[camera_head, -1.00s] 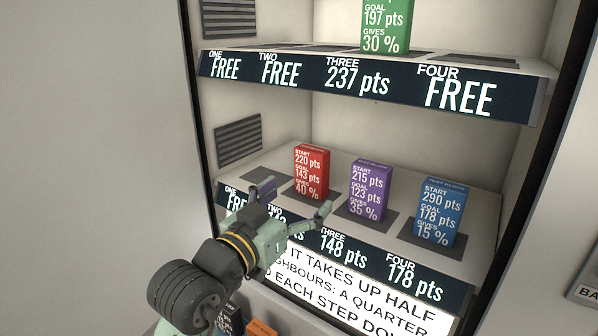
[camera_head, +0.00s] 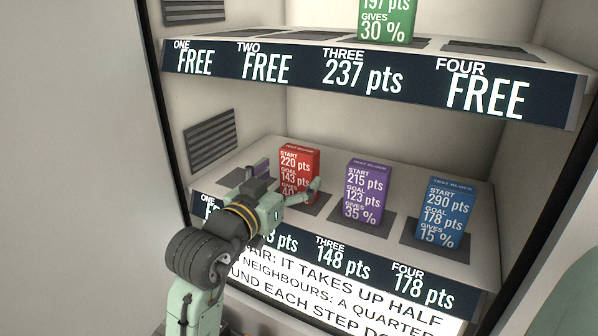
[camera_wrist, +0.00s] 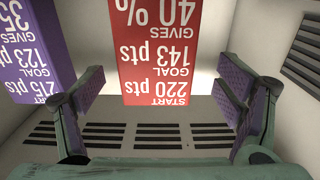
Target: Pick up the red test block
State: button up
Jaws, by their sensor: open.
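The red test block (camera_head: 301,168) stands upright on the lower shelf, second spot from the left. Its printed face reads 220 pts, 143 pts and 40 %. My gripper (camera_head: 285,183) is open in front of it, and its hand hides the block's lower part. In the wrist view the red block (camera_wrist: 158,50) appears upside down, between and beyond the open fingers of my gripper (camera_wrist: 163,90). No finger visibly touches it.
A purple block (camera_head: 367,192) stands just right of the red one, also in the wrist view (camera_wrist: 30,50). A blue block (camera_head: 445,212) stands further right. The upper shelf (camera_head: 330,68) holds a green block (camera_head: 386,22). Vents (camera_head: 210,135) mark the left wall.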

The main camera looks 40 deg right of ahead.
aim_at(295, 173)
jog(key=x, duration=0.4)
jog(key=shift+s+d+f+p, duration=0.1)
jog(key=shift+s+p, duration=0.05)
jog(key=shift+p, duration=0.25)
jog(key=shift+c, duration=0.5)
jog(key=c, duration=1.6)
